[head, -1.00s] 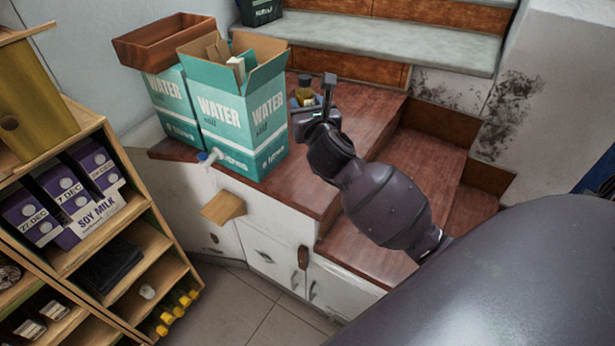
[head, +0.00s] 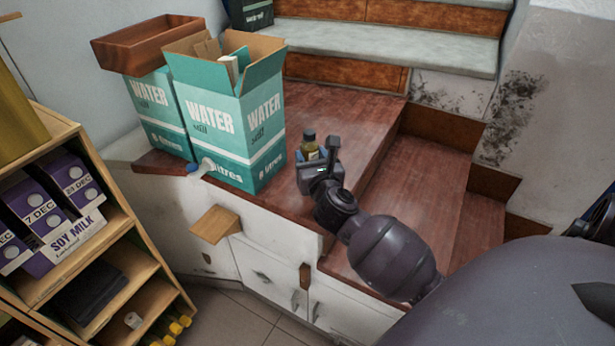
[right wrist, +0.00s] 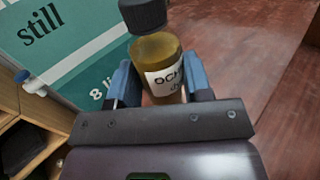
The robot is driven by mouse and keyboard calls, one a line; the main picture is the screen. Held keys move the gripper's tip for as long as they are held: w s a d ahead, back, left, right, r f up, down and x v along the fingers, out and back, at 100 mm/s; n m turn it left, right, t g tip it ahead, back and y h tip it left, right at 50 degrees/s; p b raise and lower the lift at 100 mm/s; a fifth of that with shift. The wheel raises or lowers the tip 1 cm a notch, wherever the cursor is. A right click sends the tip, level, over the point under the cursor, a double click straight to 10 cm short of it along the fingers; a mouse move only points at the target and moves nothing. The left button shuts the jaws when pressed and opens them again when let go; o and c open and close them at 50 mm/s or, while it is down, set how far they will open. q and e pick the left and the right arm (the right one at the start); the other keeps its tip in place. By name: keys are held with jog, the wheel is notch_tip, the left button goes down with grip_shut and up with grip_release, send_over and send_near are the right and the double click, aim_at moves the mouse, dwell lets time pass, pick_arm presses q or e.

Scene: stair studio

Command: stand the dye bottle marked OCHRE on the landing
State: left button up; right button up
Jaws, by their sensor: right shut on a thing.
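The dye bottle (head: 310,147) has a black cap and yellow-brown contents. In the right wrist view the bottle (right wrist: 156,55) stands between the blue finger pads, and its white label shows letters that read in part as "OCH". My right gripper (head: 321,157) is shut on it, with the bottle roughly upright. The landing (head: 335,112) is the red-brown wooden surface around and behind the bottle. I cannot tell whether the bottle's base touches the wood, since the gripper hides it. My left gripper is not in view.
Teal water boxes (head: 225,125) stand left of the bottle, one open, with a brown wooden tray (head: 145,45) on top. Wooden steps (head: 425,190) drop away to the right. Grey-topped steps (head: 390,45) rise behind. Bare landing lies behind the bottle. A shelf (head: 70,250) holds soy milk cartons.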

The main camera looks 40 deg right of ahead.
notch_tip(320, 180, down, 6)
jog(key=shift+r+b, duration=0.25)
jog(key=shift+b, duration=0.95)
jog(key=shift+f, duration=0.15)
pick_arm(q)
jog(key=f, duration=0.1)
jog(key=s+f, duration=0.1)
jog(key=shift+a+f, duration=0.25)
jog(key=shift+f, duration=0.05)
pick_arm(e)
jog(key=shift+r, duration=0.2)
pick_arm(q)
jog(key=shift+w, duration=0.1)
pick_arm(e)
jog(key=shift+f, duration=0.2)
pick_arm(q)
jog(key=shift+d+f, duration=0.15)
pick_arm(e)
jog(key=o, duration=1)
jog(key=shift+r, duration=0.25)
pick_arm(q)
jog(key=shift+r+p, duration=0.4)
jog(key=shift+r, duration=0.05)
pick_arm(e)
jog(key=v, duration=1.2)
jog(key=shift+f, duration=0.1)
